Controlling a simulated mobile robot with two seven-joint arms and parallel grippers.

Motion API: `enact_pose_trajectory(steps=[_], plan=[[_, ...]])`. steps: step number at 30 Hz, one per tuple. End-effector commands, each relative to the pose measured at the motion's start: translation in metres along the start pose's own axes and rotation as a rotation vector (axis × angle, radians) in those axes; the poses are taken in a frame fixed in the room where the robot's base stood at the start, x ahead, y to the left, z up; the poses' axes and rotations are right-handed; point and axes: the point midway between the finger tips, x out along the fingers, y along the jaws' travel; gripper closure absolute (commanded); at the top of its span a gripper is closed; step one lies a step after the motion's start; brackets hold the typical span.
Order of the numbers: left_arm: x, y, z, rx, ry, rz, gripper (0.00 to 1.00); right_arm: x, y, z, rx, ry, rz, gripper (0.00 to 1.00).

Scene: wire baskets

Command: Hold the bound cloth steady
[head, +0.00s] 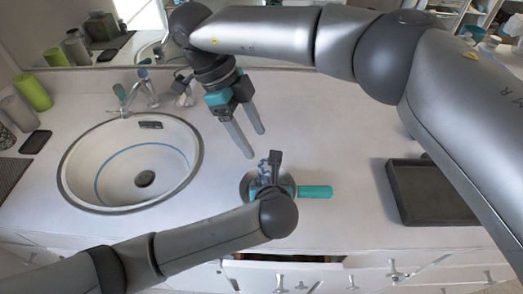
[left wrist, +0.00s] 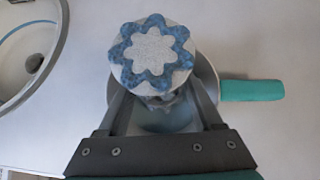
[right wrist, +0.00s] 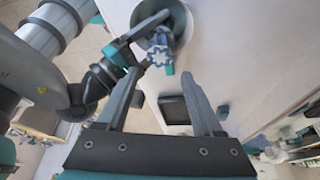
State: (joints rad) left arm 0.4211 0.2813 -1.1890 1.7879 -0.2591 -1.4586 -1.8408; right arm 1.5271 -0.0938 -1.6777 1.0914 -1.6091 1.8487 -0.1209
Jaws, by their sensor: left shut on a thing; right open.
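The bound cloth (left wrist: 153,52), with a round top in a white and blue flower pattern, stands over a round pan (left wrist: 207,85) with a teal handle (left wrist: 252,90). My left gripper (left wrist: 155,92) is shut on it below the patterned top; the fingertips are partly hidden. In the head view the cloth (head: 264,172) is small and partly covered by my left arm. My right gripper (head: 255,143) is open and empty, above the counter just up and left of the cloth. The cloth (right wrist: 160,60) also shows beyond its fingertips in the right wrist view.
A sink (head: 130,165) with a faucet (head: 138,95) is at the left. A dark tray (head: 432,192) lies on the counter at the right. A green cup (head: 33,92) and a dark phone-like slab (head: 35,142) are at the far left. The counter between pan and tray is clear.

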Motion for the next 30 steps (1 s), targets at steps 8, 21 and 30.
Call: enact_pose_trajectory(steps=[8,21,30], plan=[[0.0,0.001,-0.003,0.002,0.006,0.002,1.0,-0.024,0.0,0.0,-0.001,0.0,0.001,0.32],[0.0,0.001,-0.002,0.002,0.005,0.002,0.23,-0.024,0.0,0.0,-0.001,0.001,0.001,0.32],[0.0,0.0,-0.001,0.0,0.002,0.001,0.0,-0.024,0.0,0.0,-0.001,0.001,0.001,0.32]])
